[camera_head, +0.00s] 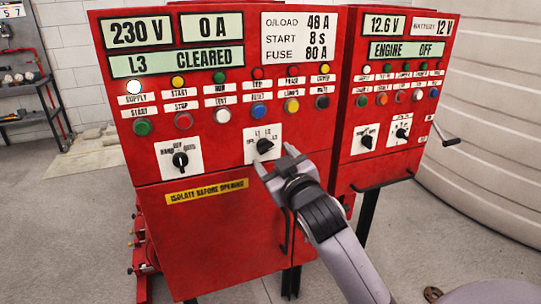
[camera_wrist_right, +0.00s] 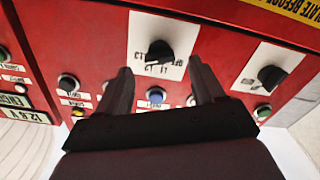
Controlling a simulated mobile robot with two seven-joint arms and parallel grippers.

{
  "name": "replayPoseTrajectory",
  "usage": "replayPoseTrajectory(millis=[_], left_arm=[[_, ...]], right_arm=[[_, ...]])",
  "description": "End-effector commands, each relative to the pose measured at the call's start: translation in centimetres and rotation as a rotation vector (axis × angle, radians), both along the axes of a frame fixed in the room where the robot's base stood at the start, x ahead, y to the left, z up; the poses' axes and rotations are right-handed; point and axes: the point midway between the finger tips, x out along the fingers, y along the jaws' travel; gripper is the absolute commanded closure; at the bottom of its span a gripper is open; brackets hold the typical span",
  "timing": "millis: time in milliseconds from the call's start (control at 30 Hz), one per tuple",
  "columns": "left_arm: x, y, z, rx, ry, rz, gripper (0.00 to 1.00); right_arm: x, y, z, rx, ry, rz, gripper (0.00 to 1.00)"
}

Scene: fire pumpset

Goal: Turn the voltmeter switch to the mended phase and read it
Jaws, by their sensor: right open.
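The voltmeter switch (camera_head: 264,146) is a black knob on a white plate marked L1, L2 and other positions, on the red pump panel (camera_head: 222,240). The exact position its pointer is set to is too small to tell. The voltage display (camera_head: 142,34) reads 230 V, and the message display (camera_head: 176,61) reads L3 CLEARED. My right gripper (camera_head: 278,161) is open and empty just in front of the switch. In the right wrist view the knob (camera_wrist_right: 160,51) lies beyond and between the two fingertips, apparently untouched. My left gripper is not in view.
A similar selector knob (camera_head: 180,160) sits left of the switch. Several coloured buttons and lamps lie above, including a blue button (camera_head: 258,110). A second red cabinet (camera_head: 392,95) with a crank handle (camera_head: 446,136) stands to the right. A pale tank (camera_head: 492,130) is beyond it.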

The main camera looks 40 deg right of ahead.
Motion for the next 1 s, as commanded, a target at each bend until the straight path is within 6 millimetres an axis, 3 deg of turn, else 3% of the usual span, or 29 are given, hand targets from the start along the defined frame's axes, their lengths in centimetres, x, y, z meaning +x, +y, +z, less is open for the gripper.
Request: replayPoseTrajectory(millis=[100,333,900,1000], left_arm=[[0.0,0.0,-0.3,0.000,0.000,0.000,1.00],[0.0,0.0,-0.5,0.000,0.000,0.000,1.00],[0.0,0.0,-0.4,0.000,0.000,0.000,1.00],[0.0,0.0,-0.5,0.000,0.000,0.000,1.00]], right_arm=[[-1.6,0.4,-0.1,0.000,0.000,0.000,0.32],[-3.1,0.7,0.0,0.000,0.000,0.000,0.32],[-3.2,0.8,0.0,0.000,0.001,0.000,0.32],[-3.3,1.1,-1.2,0.005,0.021,0.012,0.32]])
